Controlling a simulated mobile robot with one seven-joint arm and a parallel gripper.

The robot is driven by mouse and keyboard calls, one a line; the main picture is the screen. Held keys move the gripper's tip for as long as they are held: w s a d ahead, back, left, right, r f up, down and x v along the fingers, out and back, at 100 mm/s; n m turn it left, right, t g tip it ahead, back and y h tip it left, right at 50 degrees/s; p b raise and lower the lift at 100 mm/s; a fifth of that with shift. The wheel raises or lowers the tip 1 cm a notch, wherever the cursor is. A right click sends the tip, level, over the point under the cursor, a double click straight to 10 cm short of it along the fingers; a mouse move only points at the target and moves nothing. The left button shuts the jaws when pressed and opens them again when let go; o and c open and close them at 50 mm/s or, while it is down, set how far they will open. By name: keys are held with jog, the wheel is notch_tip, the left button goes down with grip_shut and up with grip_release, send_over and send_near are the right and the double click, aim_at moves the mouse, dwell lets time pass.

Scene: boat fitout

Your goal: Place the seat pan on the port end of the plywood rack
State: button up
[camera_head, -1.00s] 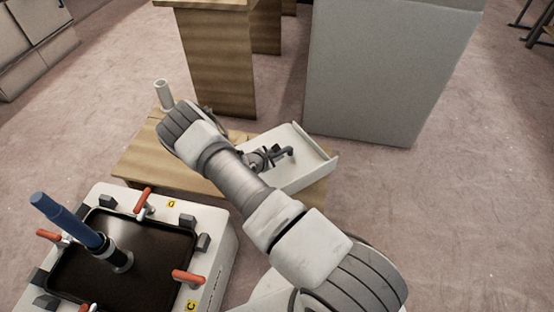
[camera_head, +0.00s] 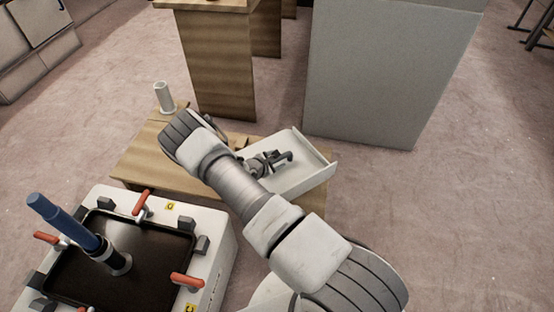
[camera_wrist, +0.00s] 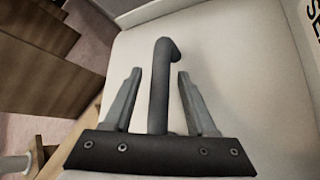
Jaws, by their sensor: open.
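The seat pan (camera_head: 307,172) is a shallow white tray with a raised rim, lying on the right end of the low plywood rack (camera_head: 140,163). A dark bent handle (camera_head: 284,156) stands up from it. In the wrist view the pale pan (camera_wrist: 245,80) fills much of the picture, with part of some black lettering at upper right. My gripper (camera_head: 268,162) is over the pan. Its two fingers stand apart on either side of the handle (camera_wrist: 159,90), with gaps showing on both sides. My forearm hides part of the rack and the pan's left side.
A white cylinder (camera_head: 164,97) stands at the rack's back left. At lower left is a white fixture (camera_head: 222,250) with a black tray (camera_head: 150,275), red-handled clamps and a blue-handled tool (camera_head: 65,222). A wooden cabinet (camera_head: 215,65) and a grey block (camera_head: 375,80) stand behind. Floor is clear at right.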

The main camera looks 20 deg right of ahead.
jog(key=shift+a+r, duration=0.15)
jog(key=shift+r, duration=0.15)
jog(key=p+v, duration=0.4)
jog(key=v, duration=0.7)
jog(key=s+d+r+m+g+y, duration=0.15)
jog(key=r+m, duration=0.25)
jog(key=r, duration=0.6)
jog(key=s+r+m+g, duration=0.1)
jog(key=s+r+m, duration=0.25)
jog(key=r, duration=0.55)
jog(key=s+d+r+m+g, duration=0.15)
jog(key=r+m, duration=0.25)
jog(key=r, duration=0.6)
jog(key=s+a+r+m+t+y, duration=0.1)
jog(key=s+a+r+m+y, duration=0.2)
jog(key=s+r, duration=0.5)
jog(key=s+a+r+m+t+y, duration=0.2)
jog(key=s+a+r+m+y, duration=0.1)
jog(key=s+r, duration=0.6)
jog(key=s+a+y, duration=0.1)
jog(key=s, duration=0.3)
jog(key=shift+a+r+y, duration=0.3)
jog(key=shift+a+y, duration=0.05)
jog(key=shift+s+r, duration=0.1)
jog(key=shift+s, duration=0.05)
